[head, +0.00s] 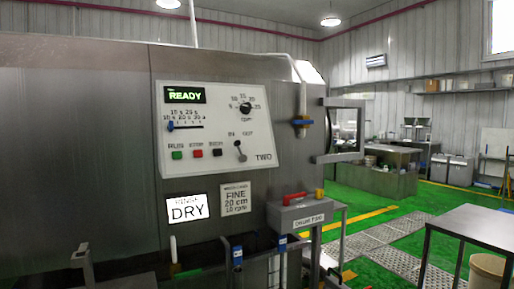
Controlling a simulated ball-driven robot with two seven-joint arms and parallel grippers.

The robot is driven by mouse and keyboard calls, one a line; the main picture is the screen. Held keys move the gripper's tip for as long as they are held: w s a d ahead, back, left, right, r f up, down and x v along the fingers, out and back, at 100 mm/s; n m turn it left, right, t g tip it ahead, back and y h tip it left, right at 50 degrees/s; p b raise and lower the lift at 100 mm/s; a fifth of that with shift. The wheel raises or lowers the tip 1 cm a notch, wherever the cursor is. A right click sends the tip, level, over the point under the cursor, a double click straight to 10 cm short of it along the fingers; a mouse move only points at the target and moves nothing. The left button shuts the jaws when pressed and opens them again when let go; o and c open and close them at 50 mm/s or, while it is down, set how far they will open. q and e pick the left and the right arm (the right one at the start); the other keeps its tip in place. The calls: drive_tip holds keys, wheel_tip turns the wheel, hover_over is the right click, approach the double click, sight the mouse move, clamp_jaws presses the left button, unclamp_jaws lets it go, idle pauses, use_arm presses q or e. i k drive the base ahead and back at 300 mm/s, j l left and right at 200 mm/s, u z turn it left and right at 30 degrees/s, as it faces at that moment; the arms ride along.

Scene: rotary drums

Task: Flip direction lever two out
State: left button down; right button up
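The direction lever of drum two (240,151) is a small dark lever on the pale control panel (205,152), below the small labels IN and OUT and above the word TWO. It runs from a dark upper end, slightly left, down to a rounded lower end, slightly right. Its exact setting is too small to tell. Nothing touches it. I cannot make out either of my grippers in the head view.
The panel also has a lit READY display (185,95), a speed dial (246,108), a blue-tipped slider (171,127) and several buttons. A red-handled grey box (298,214) juts out below. A table (475,228) stands at right.

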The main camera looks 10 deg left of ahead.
sight(243, 158)
drive_tip(key=i+l+u, duration=0.2)
drive_tip(key=i+l, duration=0.7)
drive_tip(key=i+j+u, duration=0.1)
drive_tip(key=i, duration=0.9)
